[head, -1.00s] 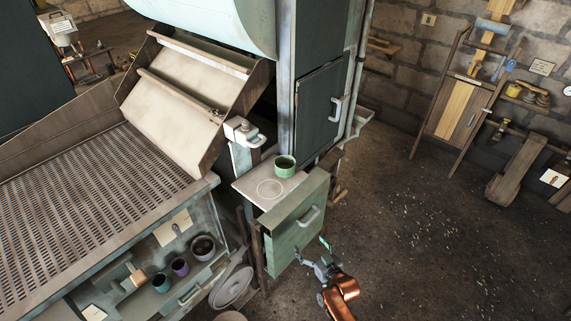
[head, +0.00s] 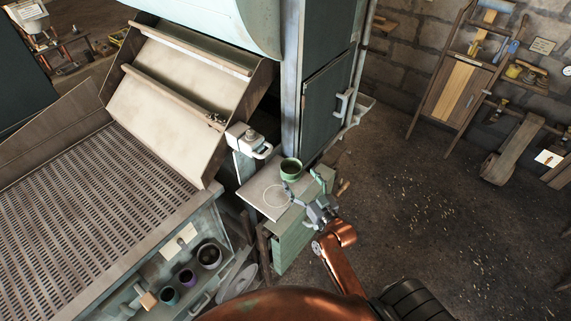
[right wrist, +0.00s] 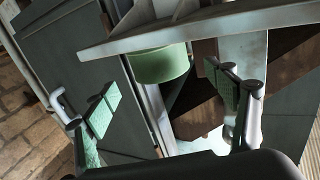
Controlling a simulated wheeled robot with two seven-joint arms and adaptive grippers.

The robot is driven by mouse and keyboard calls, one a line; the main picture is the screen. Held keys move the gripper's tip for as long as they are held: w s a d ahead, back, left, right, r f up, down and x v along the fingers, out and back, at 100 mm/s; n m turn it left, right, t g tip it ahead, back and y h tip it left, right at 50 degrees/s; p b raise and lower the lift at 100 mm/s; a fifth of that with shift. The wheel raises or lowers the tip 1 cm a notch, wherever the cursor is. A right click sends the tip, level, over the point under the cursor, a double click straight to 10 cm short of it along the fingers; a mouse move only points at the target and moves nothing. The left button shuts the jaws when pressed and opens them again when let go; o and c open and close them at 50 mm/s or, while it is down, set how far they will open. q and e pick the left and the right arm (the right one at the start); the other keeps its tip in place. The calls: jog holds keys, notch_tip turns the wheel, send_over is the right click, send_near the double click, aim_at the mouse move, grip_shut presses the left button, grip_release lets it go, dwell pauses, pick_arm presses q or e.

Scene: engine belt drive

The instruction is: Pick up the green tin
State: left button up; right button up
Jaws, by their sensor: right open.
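The green tin (head: 291,170) stands upright on the small pale shelf (head: 262,187), behind a pale ring marked on its top. In the right wrist view, which is turned over, the tin (right wrist: 160,64) shows against the shelf slab (right wrist: 200,30), between the fingers but farther away. My right gripper (head: 304,184) is open and empty, just in front of the tin at the shelf's near right edge. Its green-padded fingers (right wrist: 168,98) are spread wide and appear apart from the tin. My left gripper is not in view.
A grey block with a handle (head: 247,140) stands left of the tin. The dark cabinet (head: 327,105) rises close behind. The floor at right is open.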

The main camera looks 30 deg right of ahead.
aim_at(296, 174)
jog(key=w+p, duration=0.1)
jog(key=w, duration=0.3)
jog(key=shift+w+r+p, duration=0.15)
jog(key=shift+w+p, duration=0.2)
jog(key=shift+w, duration=1.2)
jog(key=shift+w+f+p, duration=0.1)
jog(key=shift+f+p, duration=0.1)
jog(key=shift+p, duration=0.1)
jog(key=c, duration=1.3)
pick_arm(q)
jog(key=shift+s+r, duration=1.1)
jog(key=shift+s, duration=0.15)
